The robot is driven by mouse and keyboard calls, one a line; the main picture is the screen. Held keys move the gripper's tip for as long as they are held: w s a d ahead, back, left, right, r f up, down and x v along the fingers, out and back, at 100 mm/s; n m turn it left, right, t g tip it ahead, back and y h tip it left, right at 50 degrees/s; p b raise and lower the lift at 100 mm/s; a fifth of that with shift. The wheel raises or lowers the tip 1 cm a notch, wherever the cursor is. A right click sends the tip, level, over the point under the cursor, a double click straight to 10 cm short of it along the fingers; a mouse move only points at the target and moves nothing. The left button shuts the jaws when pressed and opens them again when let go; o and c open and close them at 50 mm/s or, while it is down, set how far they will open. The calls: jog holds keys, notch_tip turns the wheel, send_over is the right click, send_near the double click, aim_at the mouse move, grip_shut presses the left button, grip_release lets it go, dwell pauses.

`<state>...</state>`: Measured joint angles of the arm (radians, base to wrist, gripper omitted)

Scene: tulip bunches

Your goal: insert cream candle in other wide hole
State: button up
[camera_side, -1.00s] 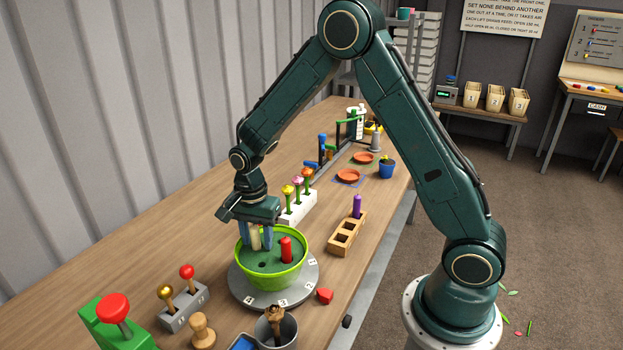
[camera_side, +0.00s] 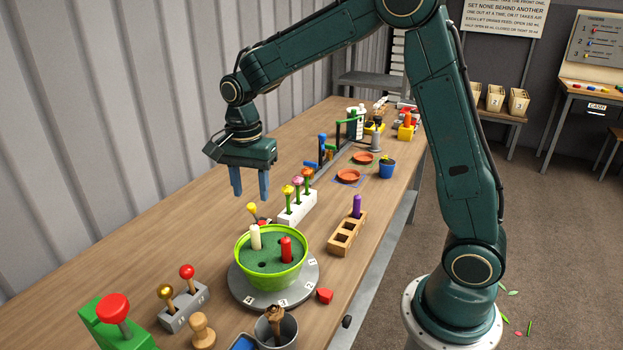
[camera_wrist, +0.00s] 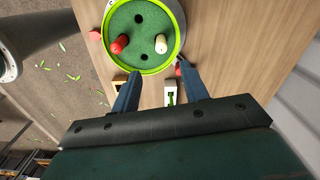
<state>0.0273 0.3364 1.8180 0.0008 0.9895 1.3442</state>
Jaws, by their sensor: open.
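A cream candle (camera_side: 255,238) stands upright in the green foam of a lime-green bowl (camera_side: 301,262). It also shows in the wrist view (camera_wrist: 161,44). A red candle (camera_side: 286,249) stands in the same foam, to its right in the side view and to its left in the wrist view (camera_wrist: 119,44). Small dark holes (camera_wrist: 139,18) show bare in the foam. My gripper (camera_side: 250,183) is open and empty, raised above and behind the bowl. Its two blue fingers (camera_wrist: 160,88) point down, apart from both candles.
The bowl sits on a grey numbered turntable (camera_side: 247,292). A wooden block (camera_side: 345,239) holding a purple candle (camera_side: 357,206) stands to the right. A white rack of flowers (camera_side: 298,208) stands behind. Levers (camera_side: 185,299) and a metal cup (camera_side: 284,330) are in front.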

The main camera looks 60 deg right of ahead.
jog(key=shift+r, duration=0.2)
dwell(0.5)
jog(key=s+r+n+t, duration=0.3)
jog(key=s+r+n, duration=0.4)
jog(key=s+r, duration=0.3)
jog(key=s+a+n+t, duration=0.1)
jog(key=s+n+t, duration=0.1)
jog(key=s+n, duration=0.6)
jog(key=shift+s+f+n+t, duration=0.3)
jog(key=shift+s+f+n, duration=0.1)
jog(key=shift+s, duration=2.95)
jog(key=shift+a, duration=0.1)
